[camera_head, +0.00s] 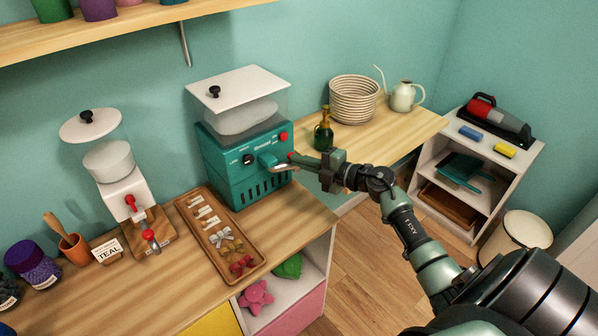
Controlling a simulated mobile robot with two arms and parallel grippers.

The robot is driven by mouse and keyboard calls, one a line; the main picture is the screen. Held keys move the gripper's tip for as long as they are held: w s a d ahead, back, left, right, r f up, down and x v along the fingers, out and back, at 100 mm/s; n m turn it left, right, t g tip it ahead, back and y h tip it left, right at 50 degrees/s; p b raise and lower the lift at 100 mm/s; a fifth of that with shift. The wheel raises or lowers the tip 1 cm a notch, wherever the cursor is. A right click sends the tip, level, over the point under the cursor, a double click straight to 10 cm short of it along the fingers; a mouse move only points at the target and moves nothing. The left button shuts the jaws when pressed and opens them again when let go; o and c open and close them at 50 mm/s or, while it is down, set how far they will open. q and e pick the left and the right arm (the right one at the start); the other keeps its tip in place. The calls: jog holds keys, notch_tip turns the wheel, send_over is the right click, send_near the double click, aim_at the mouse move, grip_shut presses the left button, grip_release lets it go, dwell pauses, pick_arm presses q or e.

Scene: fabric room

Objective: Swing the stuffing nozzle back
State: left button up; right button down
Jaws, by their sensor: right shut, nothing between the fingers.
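The teal stuffing machine (225,160) stands on the wooden counter, with a clear hopper of white filling and a white lid on top. Whether the fingers touch the nozzle, I cannot tell. My left gripper is not in view.
A wooden tray (250,264) with bows and labels lies in front of the machine. A white dispenser (122,190) stands to the left. A green bottle (323,133), a coiled basket (352,101) and a watering can (404,97) stand on the right-hand counter. A white shelf (497,150) is farther right.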

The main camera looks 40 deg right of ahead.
jog(key=w+d+n+g+y+b, duration=0.1)
jog(key=b, duration=0.1)
jog(key=w+n+g+y+b, duration=0.1)
jog(key=y+b, duration=0.1)
jog(key=b, duration=0.1)
jog(key=shift+w+d+n+y, duration=0.3)
jog(key=shift+d+n, duration=0.1)
jog(key=shift+w+b, duration=0.1)
jog(key=shift+b, duration=0.2)
